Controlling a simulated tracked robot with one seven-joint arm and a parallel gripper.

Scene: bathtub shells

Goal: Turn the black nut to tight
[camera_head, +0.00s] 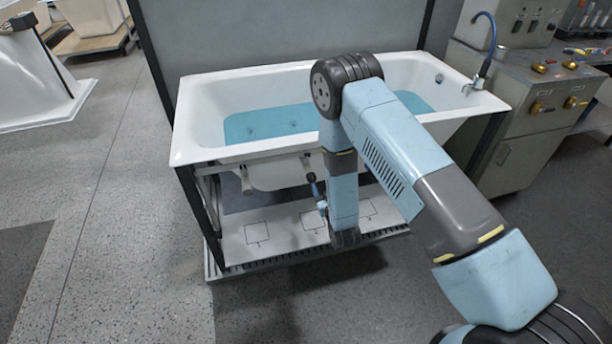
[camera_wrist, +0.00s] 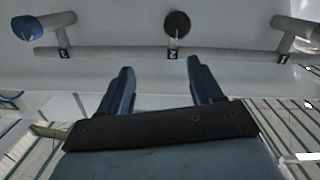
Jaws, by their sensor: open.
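The black nut (camera_wrist: 176,24) shows at the top middle of the wrist view, as a dark round cap on the middle stub of a grey pipe (camera_wrist: 110,52). A dark label sits on the pipe below it. My gripper (camera_wrist: 160,65) is open and empty, with its two blue fingers apart. The fingertips lie just below the pipe in the picture, with the nut above the gap between them. I cannot tell the distance in depth.
A blue nut (camera_wrist: 27,27) caps the left stub, and a pale-ended stub (camera_wrist: 292,27) stands at the right. The white bathtub (camera_head: 240,150) holds blue water above a base panel (camera_head: 285,235). A control cabinet (camera_head: 530,110) stands at the right.

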